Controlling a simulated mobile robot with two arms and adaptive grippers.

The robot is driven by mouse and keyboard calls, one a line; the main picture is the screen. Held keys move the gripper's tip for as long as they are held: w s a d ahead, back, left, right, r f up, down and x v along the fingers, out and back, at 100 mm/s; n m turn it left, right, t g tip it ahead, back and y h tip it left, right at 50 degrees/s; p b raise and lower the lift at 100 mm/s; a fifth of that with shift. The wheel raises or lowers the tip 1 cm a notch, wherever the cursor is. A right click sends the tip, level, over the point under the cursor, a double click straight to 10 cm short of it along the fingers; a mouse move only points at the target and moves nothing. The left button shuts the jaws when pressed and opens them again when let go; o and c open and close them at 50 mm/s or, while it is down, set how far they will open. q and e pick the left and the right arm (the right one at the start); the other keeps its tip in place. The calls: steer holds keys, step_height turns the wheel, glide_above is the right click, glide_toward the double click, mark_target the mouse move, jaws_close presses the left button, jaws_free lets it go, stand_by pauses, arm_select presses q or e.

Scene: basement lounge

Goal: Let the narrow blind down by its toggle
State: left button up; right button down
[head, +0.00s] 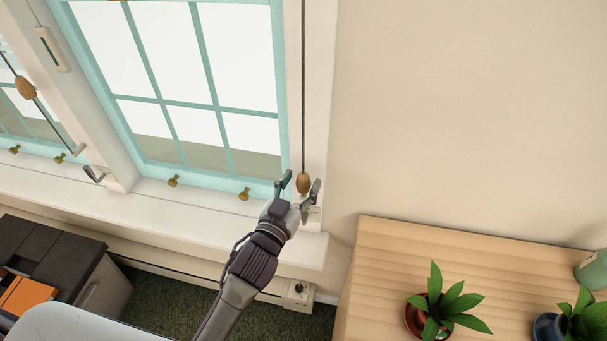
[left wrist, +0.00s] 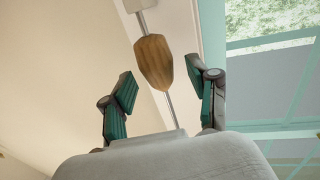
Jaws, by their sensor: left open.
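A wooden toggle (head: 303,182) hangs on a thin cord (head: 303,90) at the right side of the window frame, just above the sill. My left gripper (head: 300,184) is open, with one finger on each side of the toggle in the head view. In the left wrist view the toggle (left wrist: 153,62) shows just past and between the open fingertips (left wrist: 160,72), with gaps to both fingers. A second wooden toggle (head: 25,88) hangs on a cord at the left window. The blinds themselves are out of view. My right gripper is not in view.
The white sill (head: 160,205) runs below the teal window (head: 180,80), with brass knobs along the frame. A wooden table (head: 385,270) with potted plants (head: 440,305) stands at right. A dark-topped cabinet (head: 45,255) stands at lower left. The wall at right is bare.

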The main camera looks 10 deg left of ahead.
arm_select(q)
steer(key=shift+w+d, duration=0.25)
steer(key=shift+w, duration=0.7)
steer(key=shift+c, duration=0.2)
jaws_close()
